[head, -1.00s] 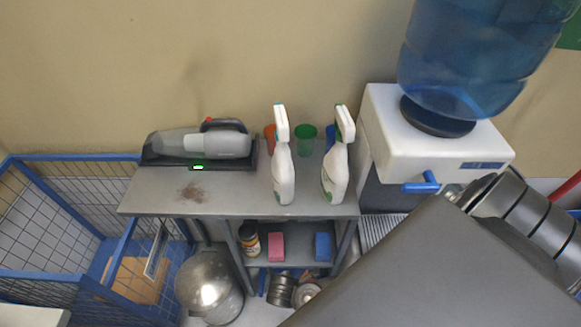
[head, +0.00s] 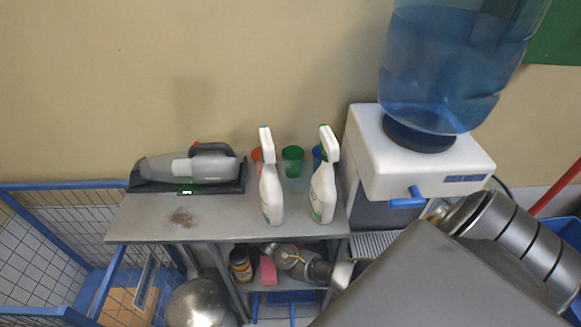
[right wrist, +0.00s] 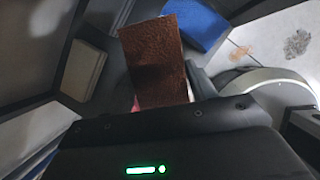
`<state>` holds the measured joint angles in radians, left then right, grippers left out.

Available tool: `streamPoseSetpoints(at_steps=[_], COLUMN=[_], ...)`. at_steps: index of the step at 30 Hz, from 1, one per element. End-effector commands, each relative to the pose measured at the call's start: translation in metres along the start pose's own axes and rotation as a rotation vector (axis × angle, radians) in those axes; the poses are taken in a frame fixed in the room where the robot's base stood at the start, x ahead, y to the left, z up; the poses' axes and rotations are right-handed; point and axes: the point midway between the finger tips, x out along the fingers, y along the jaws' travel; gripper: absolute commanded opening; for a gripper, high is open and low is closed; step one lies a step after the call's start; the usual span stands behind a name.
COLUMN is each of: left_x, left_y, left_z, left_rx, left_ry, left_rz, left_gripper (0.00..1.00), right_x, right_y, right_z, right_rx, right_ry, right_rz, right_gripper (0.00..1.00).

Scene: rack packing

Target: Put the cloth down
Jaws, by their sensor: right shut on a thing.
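A reddish-brown, rough rectangular piece, which looks like the cloth (right wrist: 155,55), sticks out past my right gripper (right wrist: 162,104) in the right wrist view. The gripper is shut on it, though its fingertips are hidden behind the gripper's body. In the head view my right arm comes in from the right, and its wrist end (head: 300,262) is at the lower shelf (head: 262,285) of the grey stand. The cloth cannot be made out there. A blue block (right wrist: 195,25) lies just beyond the cloth in the right wrist view. My left gripper is out of view.
Two white spray bottles (head: 271,192) (head: 322,190), cups and a handheld vacuum (head: 200,165) stand on the stand's top (head: 225,215), which has a brown stain (head: 183,218). A pink block (head: 268,270) and a jar (head: 240,265) occupy the lower shelf. A water dispenser (head: 420,160) stands right; a blue-framed cage (head: 65,186) left.

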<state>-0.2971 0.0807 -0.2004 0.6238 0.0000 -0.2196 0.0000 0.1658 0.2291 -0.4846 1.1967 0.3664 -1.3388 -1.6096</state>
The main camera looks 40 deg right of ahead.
Motion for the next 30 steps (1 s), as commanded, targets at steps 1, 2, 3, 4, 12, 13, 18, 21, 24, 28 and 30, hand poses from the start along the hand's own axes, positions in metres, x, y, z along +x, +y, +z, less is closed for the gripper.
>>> streamPoseSetpoints(at_steps=[1, 2, 3, 4, 12, 13, 18, 21, 24, 28, 30], left_x=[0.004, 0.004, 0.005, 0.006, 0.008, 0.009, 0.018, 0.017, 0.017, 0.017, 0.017], left_y=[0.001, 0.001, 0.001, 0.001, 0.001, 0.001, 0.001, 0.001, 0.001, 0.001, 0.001], left_z=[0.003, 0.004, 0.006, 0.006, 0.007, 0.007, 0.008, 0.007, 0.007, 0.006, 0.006], left_rx=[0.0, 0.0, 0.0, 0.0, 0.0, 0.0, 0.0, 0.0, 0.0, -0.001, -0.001], left_ry=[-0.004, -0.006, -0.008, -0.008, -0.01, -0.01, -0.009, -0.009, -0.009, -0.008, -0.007], left_rz=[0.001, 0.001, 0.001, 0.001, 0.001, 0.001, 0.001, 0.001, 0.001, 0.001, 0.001], left_gripper=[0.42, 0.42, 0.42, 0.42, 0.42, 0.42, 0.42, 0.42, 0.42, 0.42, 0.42], right_x=[0.011, 0.014, 0.018, 0.021, 0.03, 0.033, 0.056, 0.06, 0.06, 0.06, 0.061], right_y=[-0.004, -0.004, -0.004, -0.004, -0.004, -0.004, -0.004, -0.002, -0.002, -0.002, -0.002], right_z=[-0.008, -0.009, -0.011, -0.012, -0.015, -0.017, -0.026, -0.025, -0.024, -0.024, -0.025], right_rx=[-0.005, -0.005, -0.004, -0.004, -0.005, -0.005, -0.003, -0.002, -0.003, -0.004, -0.004], right_ry=[0.003, 0.003, 0.003, 0.003, 0.001, 0.002, 0.002, 0.003, 0.002, 0.002, 0.002], right_rz=[-0.009, -0.007, -0.008, -0.006, -0.005, -0.006, -0.007, -0.005, -0.004, -0.004, -0.004], right_gripper=[0.38, 0.38, 0.38, 0.38, 0.38, 0.38, 0.38, 0.38, 0.38, 0.38, 0.38])
